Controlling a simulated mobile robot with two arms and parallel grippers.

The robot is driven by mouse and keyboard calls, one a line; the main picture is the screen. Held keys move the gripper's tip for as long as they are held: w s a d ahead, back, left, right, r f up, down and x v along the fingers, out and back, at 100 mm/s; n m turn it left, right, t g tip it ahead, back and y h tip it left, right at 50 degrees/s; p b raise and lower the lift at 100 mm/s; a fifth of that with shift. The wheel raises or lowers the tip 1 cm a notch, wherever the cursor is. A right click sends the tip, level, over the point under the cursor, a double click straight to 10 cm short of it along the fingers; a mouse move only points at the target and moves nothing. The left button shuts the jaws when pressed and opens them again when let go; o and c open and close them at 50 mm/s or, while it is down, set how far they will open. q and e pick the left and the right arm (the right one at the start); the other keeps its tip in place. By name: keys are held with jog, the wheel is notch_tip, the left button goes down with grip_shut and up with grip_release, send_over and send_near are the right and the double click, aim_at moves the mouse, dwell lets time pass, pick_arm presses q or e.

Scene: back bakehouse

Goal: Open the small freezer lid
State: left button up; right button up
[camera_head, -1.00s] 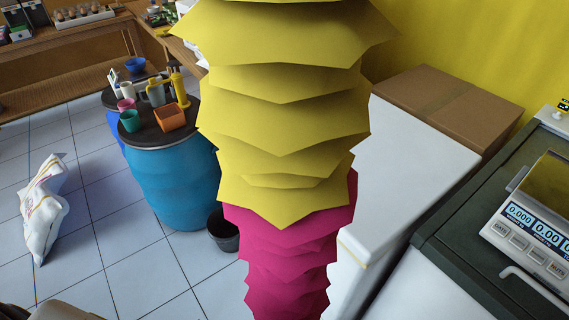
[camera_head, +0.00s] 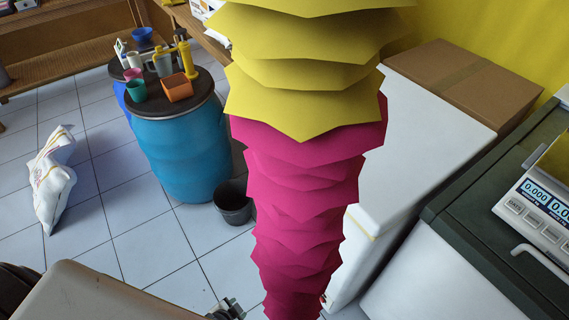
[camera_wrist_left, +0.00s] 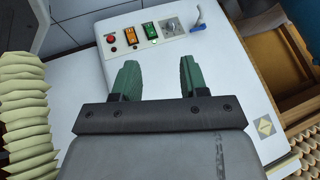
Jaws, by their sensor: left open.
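A white chest-like unit (camera_head: 430,120) stands right of centre in the head view; I cannot be sure it is the small freezer. Its flat top looks closed, and a yellow and pink pleated shape hides its left part. In the left wrist view my left gripper (camera_wrist_left: 160,80) is open, with green fingers apart and nothing between them. Beyond them is a white casing with a control panel (camera_wrist_left: 150,33) carrying a red button, orange and green switches and a knob. I cannot tell whether the fingers touch it. My right gripper is not in view.
A cardboard box (camera_head: 470,85) lies behind the white top. A dark-topped counter (camera_head: 470,200) with a scale (camera_head: 545,205) is at the right. A blue barrel (camera_head: 180,150) holds cups and an orange tub. A black bucket (camera_head: 234,202) and white sack (camera_head: 52,180) stand on the tiles.

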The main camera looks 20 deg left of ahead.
pick_arm(q)
jog(key=w+r+m+t+b, duration=0.2)
jog(key=w+r+m+t, duration=0.25)
jog(key=w+r, duration=0.8)
jog(key=m+t+h+b, duration=0.3)
jog(key=m+t+h, duration=0.2)
jog(key=m+t, duration=0.35)
send_near(284, 160)
jog(key=shift+g, duration=0.3)
jog(key=shift+f+x, duration=0.2)
jog(key=shift+x, duration=4.8)
grip_shut()
